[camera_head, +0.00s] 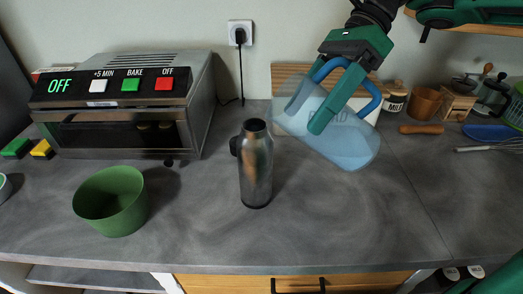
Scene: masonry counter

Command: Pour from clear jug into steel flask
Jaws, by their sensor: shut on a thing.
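The clear jug (338,146) is bluish and see-through with a blue handle (366,98). It is held above the counter, tilted with its upper end toward the left. My gripper (331,108) is green and shut on the jug, close to its handle; the exact contact is partly hidden by the fingers. The steel flask (257,172) stands upright on the counter, left of and below the jug. Its dark open mouth faces up, and a dark loop sits at its left side near the top. The jug and flask appear apart. I cannot tell whether liquid is in the jug.
A toaster oven (125,134) stands at the back left, with a green bowl (111,201) in front. Behind the jug is a wooden board (285,78). Jars, a brown pot (424,104) and a whisk (496,147) lie right. The counter front (330,230) is clear.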

